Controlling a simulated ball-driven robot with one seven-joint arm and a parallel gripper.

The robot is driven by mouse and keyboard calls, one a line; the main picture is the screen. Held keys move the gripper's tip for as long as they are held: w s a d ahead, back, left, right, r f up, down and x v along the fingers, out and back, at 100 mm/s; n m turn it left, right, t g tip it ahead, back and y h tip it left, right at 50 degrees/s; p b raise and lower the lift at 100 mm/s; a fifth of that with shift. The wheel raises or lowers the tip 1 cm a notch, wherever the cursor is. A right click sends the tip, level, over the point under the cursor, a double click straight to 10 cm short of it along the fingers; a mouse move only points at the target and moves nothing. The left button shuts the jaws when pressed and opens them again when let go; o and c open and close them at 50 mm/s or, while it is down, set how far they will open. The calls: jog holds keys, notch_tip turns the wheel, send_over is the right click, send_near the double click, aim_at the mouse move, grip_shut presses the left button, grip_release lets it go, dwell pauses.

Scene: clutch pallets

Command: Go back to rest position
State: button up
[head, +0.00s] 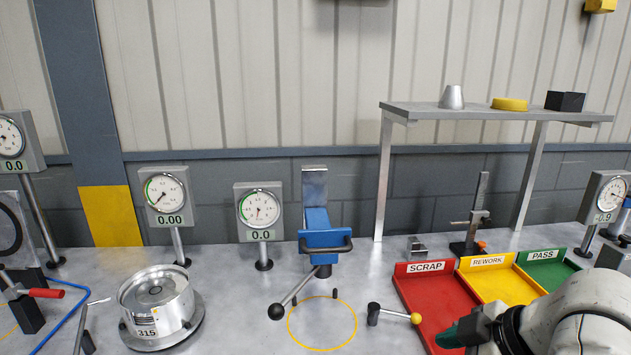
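My arm enters at the lower right corner in the head view, white with a black band near its end. The dark and green end of my gripper (456,334) shows in front of the red SCRAP tray (424,267). Its fingertips are too small and too hidden to tell whether they are open or shut. I see nothing clearly held in it.
A metal clutch part (158,290) marked 315 sits on a round base at left. A blue press with a lever (322,238) stands mid-bench above a yellow circle. Dial gauges (165,193), REWORK (490,262) and PASS (545,255) trays, and a shelf (480,113) stand behind.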

jog(key=s+a+f+m, duration=0.1)
jog(key=s+f+m, duration=0.35)
jog(key=f, duration=0.35)
jog(key=s+a+f+m, duration=0.2)
jog(key=s+f+m, duration=0.25)
jog(key=f, duration=0.45)
jog(key=s+d+f+m+g+h, duration=0.1)
jog(key=s+d+f, duration=0.3)
jog(key=s, duration=0.4)
jog(key=s+d+f+m+g+h, duration=0.2)
jog(key=s+f, duration=0.4)
jog(key=s, duration=0.3)
jog(key=shift+d+f+m+g+h, duration=0.3)
jog(key=shift+d+g+h, duration=0.5)
jog(key=shift+d, duration=0.3)
